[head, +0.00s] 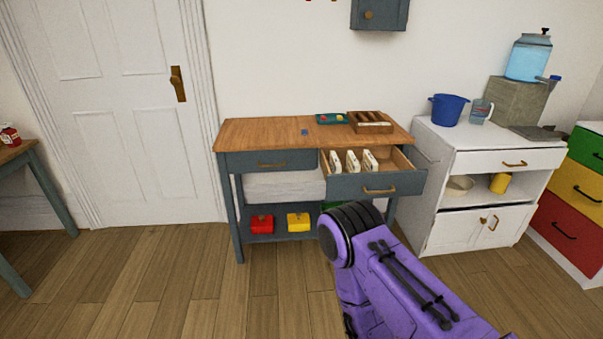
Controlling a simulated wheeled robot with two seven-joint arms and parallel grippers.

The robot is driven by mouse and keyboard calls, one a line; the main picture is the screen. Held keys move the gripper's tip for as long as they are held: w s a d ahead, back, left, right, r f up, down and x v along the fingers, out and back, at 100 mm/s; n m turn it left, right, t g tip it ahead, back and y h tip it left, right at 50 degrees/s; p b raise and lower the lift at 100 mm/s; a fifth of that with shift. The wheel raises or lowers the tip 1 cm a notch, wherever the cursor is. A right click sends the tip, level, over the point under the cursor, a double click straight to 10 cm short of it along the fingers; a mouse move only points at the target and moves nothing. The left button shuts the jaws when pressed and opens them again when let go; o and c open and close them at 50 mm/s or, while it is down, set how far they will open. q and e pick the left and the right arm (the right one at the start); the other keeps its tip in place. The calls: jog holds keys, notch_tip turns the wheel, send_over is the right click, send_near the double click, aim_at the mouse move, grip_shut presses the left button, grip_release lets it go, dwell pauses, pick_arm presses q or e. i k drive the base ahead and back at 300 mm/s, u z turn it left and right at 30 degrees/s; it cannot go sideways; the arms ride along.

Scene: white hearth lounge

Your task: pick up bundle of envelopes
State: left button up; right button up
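Three white bundles, which look like bundled envelopes, stand side by side in an open drawer: a left one (335,162), a middle one (352,161) and a right one (370,160). The open drawer (390,184) is grey-blue with a brass handle and sticks out from the right half of a wood-topped table (260,132). My purple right arm comes in from the lower right and bends below the drawer. Its gripper is out of the picture. My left arm and gripper are not in view.
On the table top are a teal tray (330,118), a wooden box (371,122) and a small blue item (304,132). A red box (261,224) and a yellow box (298,221) are on the lower shelf. A white cabinet (485,160) stands right. Floor in front is open.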

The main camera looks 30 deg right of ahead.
aim_at(334, 165)
jog(key=u, duration=0.05)
jog(key=i, duration=1.25)
jog(key=z, duration=0.6)
jog(key=i, duration=1)
jog(key=z, duration=0.85)
